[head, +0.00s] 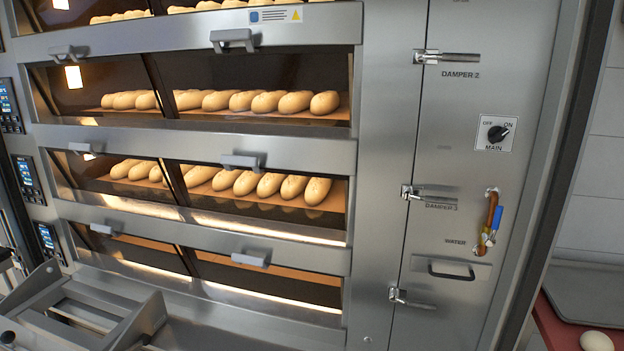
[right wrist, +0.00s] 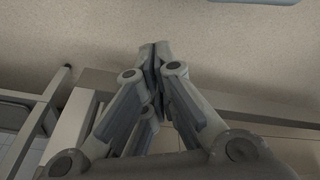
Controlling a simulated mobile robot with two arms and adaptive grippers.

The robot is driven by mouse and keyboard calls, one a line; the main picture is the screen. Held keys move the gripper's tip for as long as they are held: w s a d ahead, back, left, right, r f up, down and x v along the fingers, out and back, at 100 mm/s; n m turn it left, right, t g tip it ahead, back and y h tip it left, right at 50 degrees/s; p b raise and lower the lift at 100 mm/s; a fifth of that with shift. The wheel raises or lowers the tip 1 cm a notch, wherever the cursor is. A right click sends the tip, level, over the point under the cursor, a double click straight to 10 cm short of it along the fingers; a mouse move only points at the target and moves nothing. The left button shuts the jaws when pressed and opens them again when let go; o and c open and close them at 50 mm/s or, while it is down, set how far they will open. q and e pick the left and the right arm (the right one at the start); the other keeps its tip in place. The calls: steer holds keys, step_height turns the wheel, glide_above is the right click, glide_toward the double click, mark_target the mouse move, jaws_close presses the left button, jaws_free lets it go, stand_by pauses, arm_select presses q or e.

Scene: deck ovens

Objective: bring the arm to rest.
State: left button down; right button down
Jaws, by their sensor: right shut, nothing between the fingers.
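My right gripper (right wrist: 153,50) shows in the right wrist view with its fingertips together and nothing between them. Below and behind it are a pale speckled surface, a grey frame and a tiled floor. Neither gripper shows in the head view, and my left gripper is in no view. The deck oven (head: 385,150) fills most of the head view, with its glass doors closed.
Rows of pale loaves (head: 257,101) lie on the oven decks. Damper levers, a MAIN switch (head: 497,133) and a water valve (head: 490,225) are on the right panel. A metal frame (head: 90,310) stands at lower left. A grey tray (head: 590,290) is at right.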

steer(key=s+d+f+g, duration=0.1)
steer(key=s+d+f, duration=0.1)
steer(key=s+f, duration=1)
steer(key=s, duration=0.2)
steer(key=shift+s+d, duration=0.35)
